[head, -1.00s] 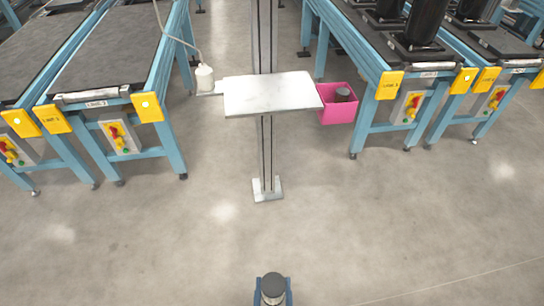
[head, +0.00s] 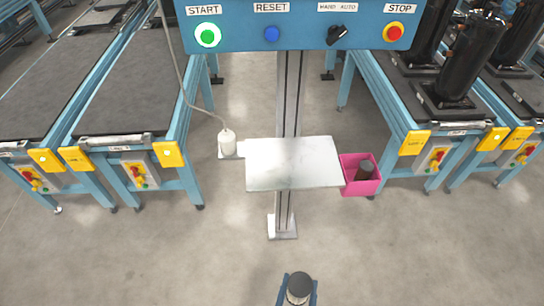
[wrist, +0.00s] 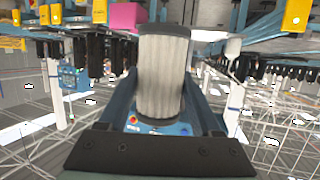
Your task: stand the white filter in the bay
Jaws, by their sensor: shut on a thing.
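The white filter (wrist: 163,75) is a pale pleated cylinder with dark end caps. In the wrist view it stands between the two fingers of my gripper (wrist: 165,112), which is shut on it. In the head view the filter (head: 299,283) shows at the bottom edge with its dark cap up, between the blue fingers of my gripper (head: 298,292). It is held in front of the stand, apart from it. I cannot tell which place is the bay.
A control panel (head: 300,17) tops the stand, with a bare pale shelf (head: 294,165) below. A pink bin (head: 358,187) at its right holds a dark cylinder. Conveyors flank both sides; the right one (head: 405,105) carries black compressors. Floor ahead is clear.

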